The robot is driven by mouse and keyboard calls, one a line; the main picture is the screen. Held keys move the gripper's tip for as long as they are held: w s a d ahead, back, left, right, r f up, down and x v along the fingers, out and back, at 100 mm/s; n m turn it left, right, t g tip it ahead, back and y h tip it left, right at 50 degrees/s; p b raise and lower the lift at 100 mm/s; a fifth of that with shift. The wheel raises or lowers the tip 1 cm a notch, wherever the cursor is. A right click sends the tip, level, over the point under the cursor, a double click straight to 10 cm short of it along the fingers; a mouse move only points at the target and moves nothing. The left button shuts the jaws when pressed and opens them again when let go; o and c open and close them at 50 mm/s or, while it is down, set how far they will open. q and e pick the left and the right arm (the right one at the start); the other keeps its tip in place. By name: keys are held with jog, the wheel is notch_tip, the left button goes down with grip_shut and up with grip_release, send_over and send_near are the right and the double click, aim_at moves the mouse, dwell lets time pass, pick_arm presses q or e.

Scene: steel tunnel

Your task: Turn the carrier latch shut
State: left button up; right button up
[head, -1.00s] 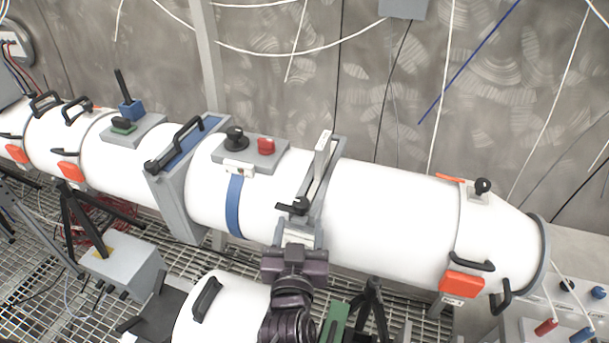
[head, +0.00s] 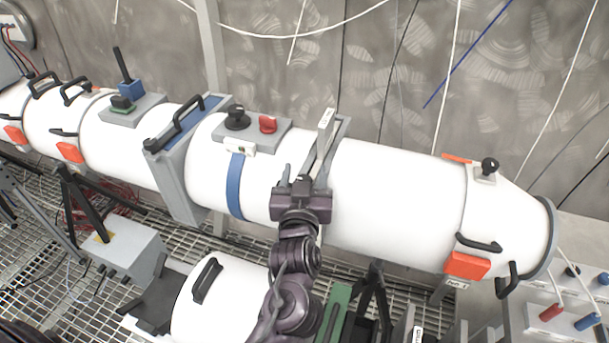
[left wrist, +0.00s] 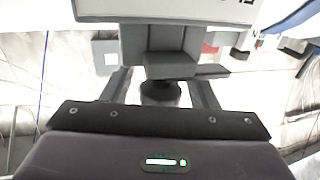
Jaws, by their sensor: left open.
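The carrier latch (left wrist: 170,68) is a dark grey lever on a round black hub, close in front of the camera in the left wrist view. Its short arm points to the right there. My left gripper (head: 299,178) is open at the grey collar (head: 334,147) on the white tube. Its two fingers (left wrist: 162,88) stand on either side of the hub, with visible gaps; I cannot tell whether they touch the lever. In the head view the gripper hides most of the latch. My right gripper is not in view.
The long white tube (head: 395,200) runs across the view. A panel with a black knob (head: 237,118) and a red knob (head: 267,124) sits left of the collar. A white cylinder (head: 225,300) with a black handle lies in front, left of my left arm.

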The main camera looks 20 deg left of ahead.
pick_arm(q)
jog(key=c, duration=1)
jog(key=shift+o, duration=0.2)
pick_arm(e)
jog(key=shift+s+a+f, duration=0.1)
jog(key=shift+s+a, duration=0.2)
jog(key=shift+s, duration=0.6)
